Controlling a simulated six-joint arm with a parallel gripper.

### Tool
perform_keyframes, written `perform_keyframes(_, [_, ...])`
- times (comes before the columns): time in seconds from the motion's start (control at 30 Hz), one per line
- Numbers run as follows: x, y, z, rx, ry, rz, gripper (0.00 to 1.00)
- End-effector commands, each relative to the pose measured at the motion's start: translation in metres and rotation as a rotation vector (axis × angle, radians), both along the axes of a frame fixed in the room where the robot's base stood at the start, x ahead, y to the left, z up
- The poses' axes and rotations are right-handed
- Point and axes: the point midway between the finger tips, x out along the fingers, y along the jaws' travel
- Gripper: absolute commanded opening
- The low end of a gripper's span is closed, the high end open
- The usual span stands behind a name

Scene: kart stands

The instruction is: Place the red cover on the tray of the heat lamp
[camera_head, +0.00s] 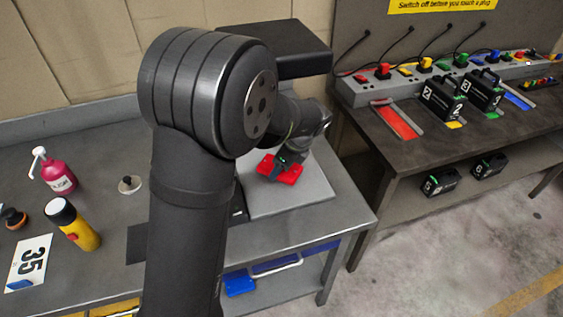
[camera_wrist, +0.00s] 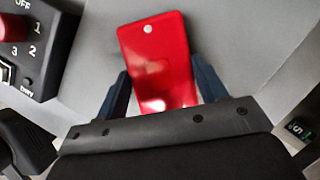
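The red cover (camera_wrist: 158,60) is a flat, glossy, rounded rectangle with a small pale hole near its far end. My gripper (camera_wrist: 160,64) has one dark finger at each long edge of it, with no clear gap at the tips, so it looks shut on the cover. In the head view the cover (camera_head: 290,174) is over the grey tray (camera_head: 312,196) of the heat lamp, partly hidden by my gripper (camera_head: 281,168). I cannot tell whether it touches the tray. The lamp's black hood (camera_head: 300,64) is above and behind.
The lamp's control box (camera_wrist: 38,45) with a red knob is at the wrist view's upper left. A charging bench (camera_head: 440,150) stands at right.

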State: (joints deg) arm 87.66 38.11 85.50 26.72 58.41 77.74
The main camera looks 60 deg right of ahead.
Motion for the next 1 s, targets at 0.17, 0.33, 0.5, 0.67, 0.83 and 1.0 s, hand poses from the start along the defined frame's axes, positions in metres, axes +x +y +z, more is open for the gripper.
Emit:
perform_keyframes(0.17, [0.000,0.000,0.000,0.000,0.000,0.000,0.87])
perform_keyframes(0.33, [0.000,0.000,0.000,0.000,0.000,0.000,0.87])
perform_keyframes(0.5, [-0.003,-0.001,0.009,-0.003,0.000,0.000,0.87])
perform_keyframes(0.67, [-0.013,-0.001,0.034,-0.004,0.000,-0.001,0.87])
perform_keyframes(0.83, [-0.023,-0.001,0.059,-0.003,0.000,-0.001,0.87])
perform_keyframes(1.0, [-0.028,0.000,0.071,0.000,0.000,0.000,0.87])
